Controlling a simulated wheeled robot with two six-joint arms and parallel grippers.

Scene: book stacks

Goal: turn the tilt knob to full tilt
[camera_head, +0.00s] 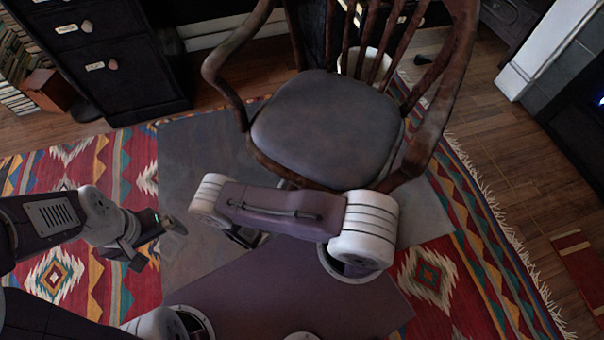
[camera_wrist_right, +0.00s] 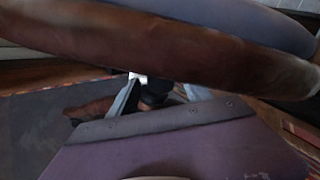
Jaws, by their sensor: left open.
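A wooden armchair with a grey seat (camera_head: 325,125) stands at the upper middle of the head view. Its tilt knob is not clearly visible; the underside is hidden from the head. In the right wrist view, the chair's brown wooden seat edge (camera_wrist_right: 150,48) crosses the top, close to the camera. Below it, two pale finger-like parts of my right gripper (camera_wrist_right: 158,96) stand apart, with a dark shape between them under the seat. I cannot tell whether they touch it. My left gripper (camera_head: 157,243) is open and empty, left of the chair, above the rug.
A patterned rug (camera_head: 432,275) and a grey mat (camera_head: 190,175) lie under the chair. A dark drawer cabinet (camera_head: 105,60) and books (camera_head: 14,98) stand at the left. A pale bin (camera_head: 357,64) is behind the chair. Wooden floor (camera_head: 520,190) is free at the right.

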